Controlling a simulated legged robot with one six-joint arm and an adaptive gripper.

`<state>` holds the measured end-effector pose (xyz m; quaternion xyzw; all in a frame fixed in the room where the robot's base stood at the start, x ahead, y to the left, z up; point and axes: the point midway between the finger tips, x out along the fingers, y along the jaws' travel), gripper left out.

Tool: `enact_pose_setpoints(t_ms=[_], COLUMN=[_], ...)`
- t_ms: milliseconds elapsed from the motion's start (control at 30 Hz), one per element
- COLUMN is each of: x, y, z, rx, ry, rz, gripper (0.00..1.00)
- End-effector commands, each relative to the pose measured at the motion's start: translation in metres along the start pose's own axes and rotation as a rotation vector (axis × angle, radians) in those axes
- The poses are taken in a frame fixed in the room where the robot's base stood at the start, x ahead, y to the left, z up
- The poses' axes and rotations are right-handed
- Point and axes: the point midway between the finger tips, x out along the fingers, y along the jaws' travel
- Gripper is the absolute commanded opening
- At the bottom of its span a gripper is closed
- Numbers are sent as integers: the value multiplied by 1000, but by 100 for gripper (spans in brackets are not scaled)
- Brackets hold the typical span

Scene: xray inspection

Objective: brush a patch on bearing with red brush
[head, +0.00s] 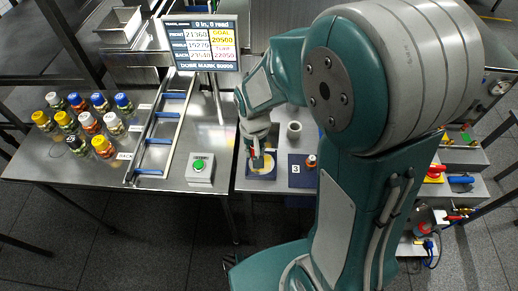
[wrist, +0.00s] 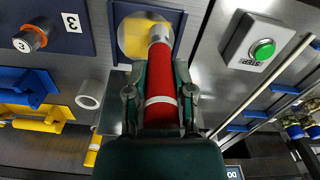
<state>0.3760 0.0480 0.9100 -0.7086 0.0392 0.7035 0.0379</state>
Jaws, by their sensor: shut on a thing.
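My gripper (wrist: 160,97) is shut on the red brush (wrist: 161,113), which has a pale band and a silver collar. The brush points up the wrist view, its far end over a round yellow and grey piece (wrist: 132,36) that appears to be the bearing. That piece lies in a dark blue square holder (wrist: 176,18). Whether the brush tip touches it I cannot tell; the collar hides part of it. In the head view my gripper (head: 254,150) is low over the same piece (head: 268,163), with a bit of red showing.
An orange and grey part (wrist: 30,39) stands on a blue mat marked 3 (wrist: 75,45). A pale hollow cylinder (wrist: 88,96) stands nearby. A green button box (head: 201,168), a blue-barred rack (head: 155,150), several capped jars (head: 88,122) and a screen (head: 201,43) are to the left.

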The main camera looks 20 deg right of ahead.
Motion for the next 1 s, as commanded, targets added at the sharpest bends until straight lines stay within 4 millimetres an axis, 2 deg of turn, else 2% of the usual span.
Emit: enact_pose_setpoints(t_ms=[200, 467, 1000], x=[0, 0, -1], y=[-8, -8, 12], z=[-2, -2, 2], rx=[0, 1, 2], ry=[0, 1, 2], rz=[-1, -1, -1], gripper=[0, 0, 0])
